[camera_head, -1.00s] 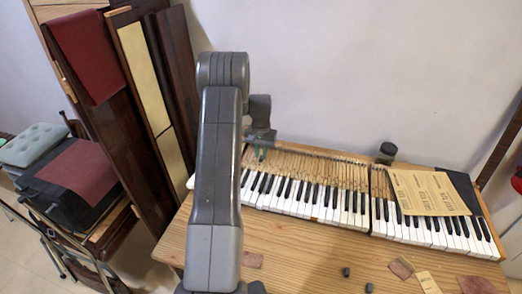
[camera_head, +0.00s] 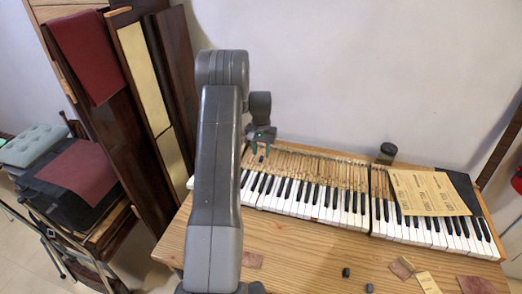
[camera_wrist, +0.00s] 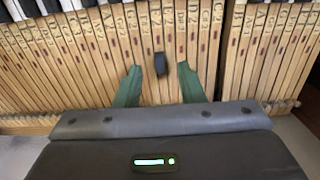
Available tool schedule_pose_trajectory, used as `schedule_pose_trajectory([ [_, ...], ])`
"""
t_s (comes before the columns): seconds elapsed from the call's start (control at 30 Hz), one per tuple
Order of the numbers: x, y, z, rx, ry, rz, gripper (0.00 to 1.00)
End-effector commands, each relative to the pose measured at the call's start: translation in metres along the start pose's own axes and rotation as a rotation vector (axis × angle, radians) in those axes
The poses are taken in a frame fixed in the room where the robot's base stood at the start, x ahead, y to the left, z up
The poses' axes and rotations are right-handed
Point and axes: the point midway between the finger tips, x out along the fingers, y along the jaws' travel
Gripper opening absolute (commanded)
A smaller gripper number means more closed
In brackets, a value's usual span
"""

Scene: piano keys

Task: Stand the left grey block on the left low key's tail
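A small dark grey block (camera_wrist: 160,64) stands on the wooden key tails, in the wrist view just beyond and between the green fingertips. It also shows as a small dark spot in the head view (camera_head: 262,158). My gripper (camera_head: 260,149) is open above the back of the keyboard, with a gap on both sides of the block and no visible contact. The key tails (camera_wrist: 105,60) carry letter marks. I cannot tell which key is the low one, nor exactly which tail bears the block.
Two more small dark blocks (camera_head: 346,272) (camera_head: 369,287) are on the table front. A dark round object (camera_head: 387,152) stands behind the keyboard. A paper sheet (camera_head: 430,192) covers some keys at right. Coloured cards (camera_head: 402,267) lie in front. Tall wooden panels (camera_head: 150,90) lean at left.

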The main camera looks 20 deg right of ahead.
Motion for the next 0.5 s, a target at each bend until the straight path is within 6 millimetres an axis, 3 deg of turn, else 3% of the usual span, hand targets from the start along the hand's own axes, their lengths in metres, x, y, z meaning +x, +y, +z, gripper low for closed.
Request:
schedule_pose_trajectory([
  [0.03,0.008,0.0,0.0,0.0,0.0,0.0,0.42],
  [0.27,0.008,0.0,0.0,0.0,0.0,0.0,0.42],
  [0.5,-0.002,0.0,0.0,0.0,0.001,0.0,0.42],
])
